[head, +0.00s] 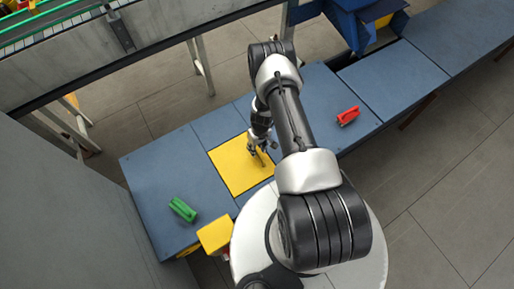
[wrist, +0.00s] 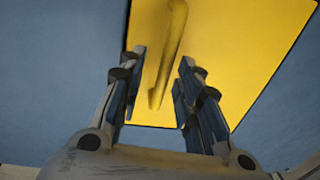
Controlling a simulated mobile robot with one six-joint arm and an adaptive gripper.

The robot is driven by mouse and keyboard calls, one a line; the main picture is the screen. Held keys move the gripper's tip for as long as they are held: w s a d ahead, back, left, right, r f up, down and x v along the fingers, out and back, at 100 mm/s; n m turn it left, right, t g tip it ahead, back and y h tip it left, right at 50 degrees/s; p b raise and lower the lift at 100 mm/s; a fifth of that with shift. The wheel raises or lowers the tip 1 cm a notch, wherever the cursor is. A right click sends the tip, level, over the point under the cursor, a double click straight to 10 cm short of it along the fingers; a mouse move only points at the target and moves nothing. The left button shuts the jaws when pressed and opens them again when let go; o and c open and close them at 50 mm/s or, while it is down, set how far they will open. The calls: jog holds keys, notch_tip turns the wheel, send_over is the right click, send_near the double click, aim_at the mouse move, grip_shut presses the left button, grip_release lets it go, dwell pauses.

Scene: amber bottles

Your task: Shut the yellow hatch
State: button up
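The yellow hatch (head: 230,172) is a square panel among the blue panels of the bench, and looks about level with them in the head view. In the wrist view the hatch (wrist: 225,60) fills the upper middle, and its long yellow handle (wrist: 168,55) runs down towards my gripper. My gripper (wrist: 160,85) is open, with its two fingers apart on either side of the handle's near end. Neither finger clearly touches the handle. In the head view my gripper (head: 257,155) is over the hatch's right part, and my arm covers some of that side.
A green handle-like piece (head: 183,210) is on the left blue panel, and a red one (head: 348,117) on the right. A yellow box (head: 215,235) juts out at the bench's front. A dark blue machine (head: 350,25) stands behind, and a grey wall (head: 70,200) is at the left.

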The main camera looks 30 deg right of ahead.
notch_tip(320, 180, up, 12)
jog(key=d, duration=0.1)
dwell(0.4)
jog(key=shift+f, duration=0.1)
